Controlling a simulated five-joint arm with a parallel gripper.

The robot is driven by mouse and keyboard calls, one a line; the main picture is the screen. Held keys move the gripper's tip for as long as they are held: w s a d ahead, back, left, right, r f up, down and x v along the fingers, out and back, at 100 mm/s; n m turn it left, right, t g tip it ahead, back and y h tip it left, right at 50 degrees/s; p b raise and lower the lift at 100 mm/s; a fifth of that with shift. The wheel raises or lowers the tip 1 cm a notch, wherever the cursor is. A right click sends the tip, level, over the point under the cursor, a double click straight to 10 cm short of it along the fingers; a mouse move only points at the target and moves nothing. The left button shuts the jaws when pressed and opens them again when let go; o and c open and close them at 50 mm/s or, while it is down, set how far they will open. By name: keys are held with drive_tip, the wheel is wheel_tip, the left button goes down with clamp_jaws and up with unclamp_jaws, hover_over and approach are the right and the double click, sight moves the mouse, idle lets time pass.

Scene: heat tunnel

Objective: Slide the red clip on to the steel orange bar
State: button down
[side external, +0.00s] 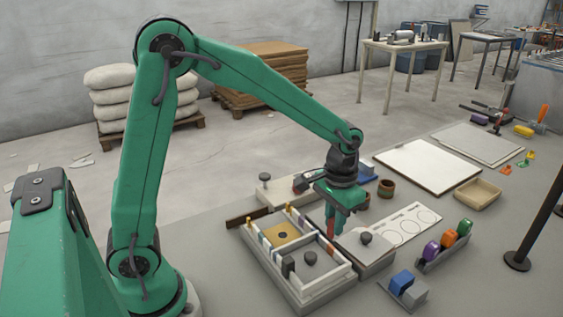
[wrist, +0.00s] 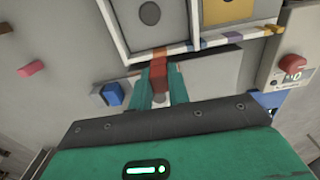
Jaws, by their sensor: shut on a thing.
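My gripper (side external: 331,212) is shut on the red clip (side external: 330,224), which hangs between its green fingers beside the near-right wall of the pale divided tray (side external: 318,291). In the wrist view the red clip (wrist: 158,76) sits between the fingertips of my gripper (wrist: 159,88), close to the tray's rim (wrist: 150,52). The rim carries small coloured patches. I cannot tell whether the clip touches the rim. I cannot surely pick out the steel orange bar; an orange rounded piece (side external: 449,238) stands in a small rack on the right.
Purple (side external: 431,250) and green (side external: 464,227) pieces share that rack. A blue block (side external: 401,282) lies at the front. A white board (side external: 428,168) lies flat farther back.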

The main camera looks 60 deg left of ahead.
sight(331, 246)
drive_tip(key=shift+f, duration=1.2)
drive_tip(key=shift+f, duration=1.45)
idle(1.0)
drive_tip(key=c, duration=1.3)
unclamp_jaws()
drive_tip(key=shift+o, duration=0.2)
drive_tip(key=shift+r, duration=3.9)
drive_tip(key=shift+c, duration=0.2)
